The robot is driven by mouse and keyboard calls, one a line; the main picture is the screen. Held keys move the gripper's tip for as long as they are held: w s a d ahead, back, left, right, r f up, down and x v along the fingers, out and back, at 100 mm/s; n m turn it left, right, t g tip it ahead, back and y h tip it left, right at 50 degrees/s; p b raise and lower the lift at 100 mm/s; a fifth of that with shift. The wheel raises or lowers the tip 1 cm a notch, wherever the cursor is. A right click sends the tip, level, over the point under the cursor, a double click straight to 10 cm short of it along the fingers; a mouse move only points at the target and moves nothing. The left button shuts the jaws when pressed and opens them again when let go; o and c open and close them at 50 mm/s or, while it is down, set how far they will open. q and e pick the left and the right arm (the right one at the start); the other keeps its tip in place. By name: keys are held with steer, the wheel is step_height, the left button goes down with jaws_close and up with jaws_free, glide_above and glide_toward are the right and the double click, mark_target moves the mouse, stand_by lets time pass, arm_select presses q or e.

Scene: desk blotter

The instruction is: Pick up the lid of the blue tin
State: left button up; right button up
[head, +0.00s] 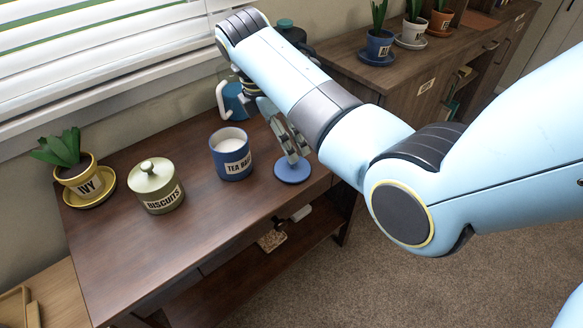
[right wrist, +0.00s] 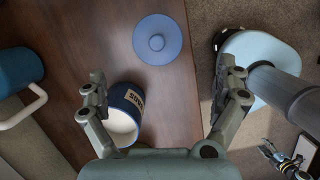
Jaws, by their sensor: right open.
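The blue tin (head: 231,165) stands upright and open on the brown desk, with a white inside and a "TEA BA…" label. Its round blue lid (head: 293,171) lies flat on the desk to the right of the tin, near the edge. In the right wrist view the lid (right wrist: 172,27) shows its central knob, beyond the fingertips, and the tin (right wrist: 123,124) is near the left finger. My right gripper (head: 288,135) is open and empty, above and behind the lid; it also shows in the wrist view (right wrist: 163,77).
A green biscuit jar (head: 156,190) and a yellow ivy pot (head: 80,178) stand left of the tin. A blue jug (head: 234,98) with a white handle is behind, partly hidden by my arm. A side cabinet (head: 345,62) holds potted plants. The front desk area is clear.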

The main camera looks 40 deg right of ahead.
steer(key=b, duration=0.1)
glide_above(289, 170)
step_height(289, 170, down, 5)
steer(key=shift+r, duration=0.1)
steer(key=b+x, duration=0.1)
steer(key=x, duration=0.1)
steer(key=b+x, duration=0.1)
steer(key=x, duration=0.2)
steer(key=shift+w+a+f, duration=0.1)
steer(key=shift+w+f, duration=0.15)
steer(key=c, duration=1.1)
